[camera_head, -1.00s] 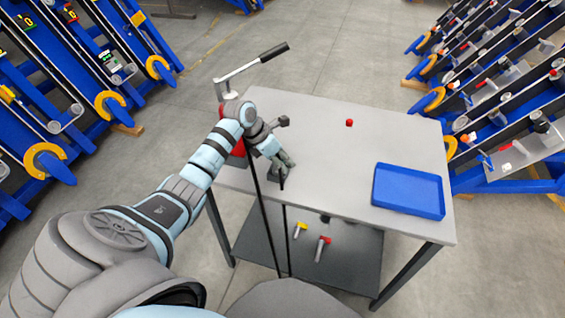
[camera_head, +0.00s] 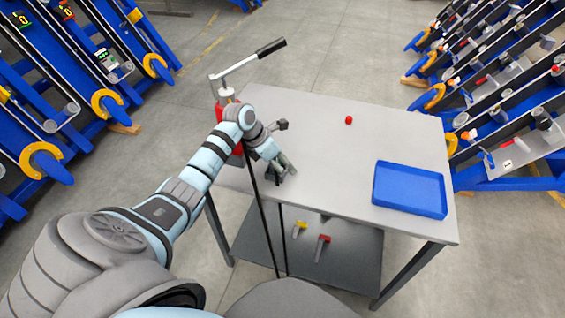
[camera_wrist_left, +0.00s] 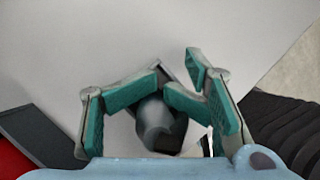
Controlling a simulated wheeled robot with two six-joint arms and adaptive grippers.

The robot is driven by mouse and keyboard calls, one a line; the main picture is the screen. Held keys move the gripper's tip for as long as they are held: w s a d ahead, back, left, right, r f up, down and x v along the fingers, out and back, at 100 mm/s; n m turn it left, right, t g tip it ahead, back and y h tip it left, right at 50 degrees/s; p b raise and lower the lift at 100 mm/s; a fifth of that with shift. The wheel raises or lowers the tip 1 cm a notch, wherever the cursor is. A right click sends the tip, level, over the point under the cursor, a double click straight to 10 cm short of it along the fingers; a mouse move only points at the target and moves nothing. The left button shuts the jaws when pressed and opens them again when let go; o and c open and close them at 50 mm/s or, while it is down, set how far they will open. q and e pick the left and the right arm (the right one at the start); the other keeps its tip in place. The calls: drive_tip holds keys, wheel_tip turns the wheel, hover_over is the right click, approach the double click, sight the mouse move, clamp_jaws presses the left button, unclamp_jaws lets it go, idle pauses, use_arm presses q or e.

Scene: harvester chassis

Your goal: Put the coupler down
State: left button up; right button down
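My left gripper (camera_head: 286,169) is low over the front left part of the table. In the left wrist view its teal-padded fingers (camera_wrist_left: 160,84) are bent inward around a grey rounded coupler (camera_wrist_left: 156,122). The pads seem to touch it, so the gripper looks shut on it. The pads and palm hide part of the coupler. A dark block or plate lies right behind it; whether the coupler rests on this cannot be told. In the head view the coupler is a dark shape (camera_head: 272,180) below the fingers, hard to separate from them. My right gripper is not in view.
The grey table (camera_head: 325,160) is clear in the middle. A blue tray (camera_head: 409,190) is at its right, a small red part (camera_head: 348,120) toward the back. A red device with a long lever (camera_head: 240,67) stands at the left. Tools (camera_head: 321,248) lie on the lower shelf.

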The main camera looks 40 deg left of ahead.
use_arm(q)
drive_tip(key=shift+s+r, duration=0.1)
drive_tip(key=shift+r, duration=0.15)
drive_tip(key=shift+r+p, duration=0.3)
drive_tip(key=p+v, duration=0.2)
drive_tip(key=v, duration=1)
drive_tip(key=shift+r, duration=0.35)
